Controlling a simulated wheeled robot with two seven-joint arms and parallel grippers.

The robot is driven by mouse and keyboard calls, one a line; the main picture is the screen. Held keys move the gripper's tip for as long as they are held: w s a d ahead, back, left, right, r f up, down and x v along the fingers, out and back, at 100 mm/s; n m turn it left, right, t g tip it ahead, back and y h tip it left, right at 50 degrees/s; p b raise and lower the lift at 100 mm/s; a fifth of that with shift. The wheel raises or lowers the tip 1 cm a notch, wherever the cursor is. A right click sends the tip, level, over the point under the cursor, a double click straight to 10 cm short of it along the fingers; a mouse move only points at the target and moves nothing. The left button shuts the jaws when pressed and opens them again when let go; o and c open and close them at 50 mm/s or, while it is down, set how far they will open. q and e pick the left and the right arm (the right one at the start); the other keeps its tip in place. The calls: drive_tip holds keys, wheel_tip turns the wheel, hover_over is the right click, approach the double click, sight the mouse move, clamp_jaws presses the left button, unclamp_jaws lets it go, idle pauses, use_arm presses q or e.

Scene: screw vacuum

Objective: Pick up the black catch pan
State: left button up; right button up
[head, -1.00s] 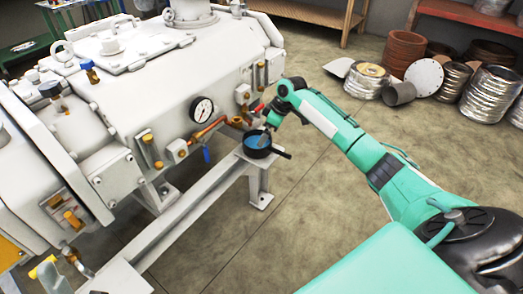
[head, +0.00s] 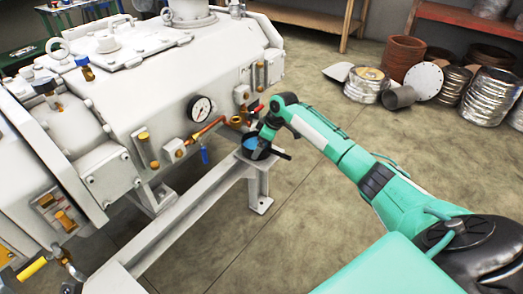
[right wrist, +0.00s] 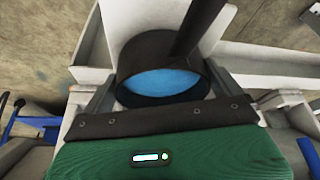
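The black catch pan (head: 262,155), with blue liquid inside and a dark handle pointing right, rests on the end of the white frame beneath the brass outlet. In the right wrist view the pan (right wrist: 162,50) fills the space in front of the gripper, its handle running up and away. My right gripper (head: 264,141) is down at the pan, partly covering it. In the wrist view my right gripper (right wrist: 160,82) is open, with its grey fingers wide apart on either side of the pan. I cannot tell whether they touch it. My left gripper is not in view.
The large white vacuum machine (head: 160,95) stands left of the pan, with a gauge (head: 200,109), a brass pipe (head: 209,130) and a blue-handled valve (head: 204,156) close by. The white frame (head: 190,200) runs below.

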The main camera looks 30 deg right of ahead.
drive_tip(key=c, duration=0.7)
drive_tip(key=shift+o, duration=0.3)
drive_tip(key=shift+r, duration=0.2)
